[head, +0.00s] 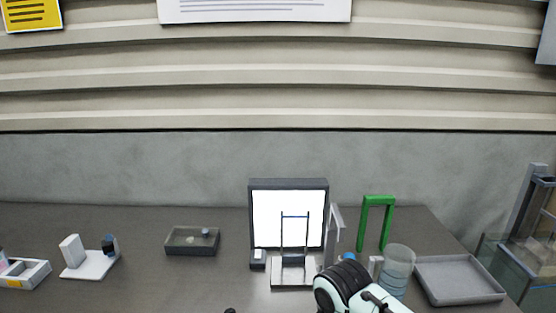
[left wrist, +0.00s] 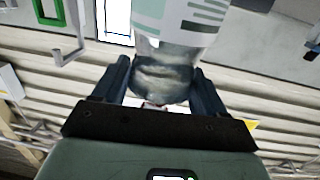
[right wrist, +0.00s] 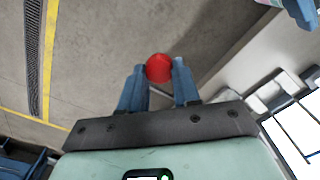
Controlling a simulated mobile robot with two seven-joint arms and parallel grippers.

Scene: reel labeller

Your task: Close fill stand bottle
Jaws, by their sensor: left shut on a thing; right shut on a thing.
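My left gripper (left wrist: 160,78) is shut on a clear bottle (left wrist: 165,60) in the left wrist view. The bottle has a white and green label with dark lines, and a finger lies on each side of its rounded, unlabelled part. Its far end runs out of the picture. My right gripper (right wrist: 158,74) is shut on a round red cap (right wrist: 159,68) in the right wrist view. The cap sits between the fingertips, with no bottle under it in that view. I cannot make out either gripper in the head view.
On the dark bench stand a lit white panel (head: 288,208), a green arch (head: 377,205), a clear cylinder (head: 398,262) and a grey tray (head: 460,290). A shallow dark tray (head: 180,247) and a white stand (head: 92,268) are farther left. Bare bench lies between them.

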